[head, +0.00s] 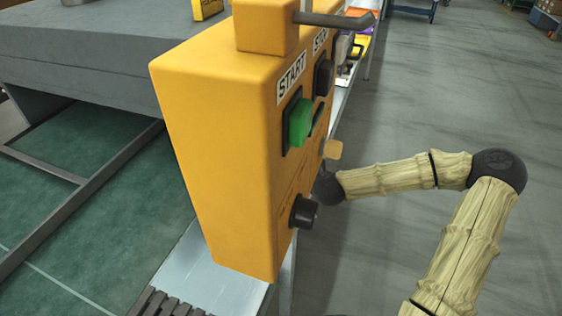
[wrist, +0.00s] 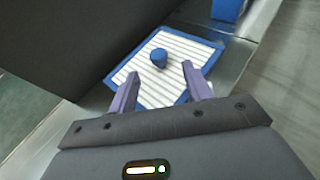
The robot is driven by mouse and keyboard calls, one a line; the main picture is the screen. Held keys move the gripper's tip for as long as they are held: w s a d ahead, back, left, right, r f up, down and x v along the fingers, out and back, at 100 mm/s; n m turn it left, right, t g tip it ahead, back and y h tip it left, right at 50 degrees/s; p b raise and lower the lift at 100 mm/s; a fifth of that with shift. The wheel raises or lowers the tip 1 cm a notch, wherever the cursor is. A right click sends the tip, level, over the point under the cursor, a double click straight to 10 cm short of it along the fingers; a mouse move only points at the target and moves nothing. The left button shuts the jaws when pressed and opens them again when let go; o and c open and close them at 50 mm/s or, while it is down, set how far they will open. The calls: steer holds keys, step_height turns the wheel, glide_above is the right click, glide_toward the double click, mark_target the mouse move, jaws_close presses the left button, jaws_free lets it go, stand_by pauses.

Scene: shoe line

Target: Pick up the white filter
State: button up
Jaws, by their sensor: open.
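The white filter (wrist: 150,88) is a flat pleated white panel with a blue frame, lying on a grey metal surface in the wrist view. A round blue knob (wrist: 159,57) stands up from its middle. My gripper (wrist: 162,72) has two purple fingers spread apart and empty. The fingertips point at the filter, one to each side of the knob in the picture, with the knob slightly beyond them. I cannot tell the height gap. In the head view the filter does not show, and my gripper is hidden behind the yellow control box.
The yellow control box (head: 215,160), with a green START button (head: 299,122) and a black knob (head: 303,212), stands between the head camera and my wrist. A large dark body (wrist: 70,40) fills the wrist view's upper left. A blue object (wrist: 226,9) lies beyond the filter. Open floor (head: 450,90) is at right.

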steer(key=shift+b+x, duration=0.4)
steer(key=shift+x, duration=2.25)
steer(key=shift+r, duration=0.15)
jaws_close()
steer(key=shift+r, duration=0.1)
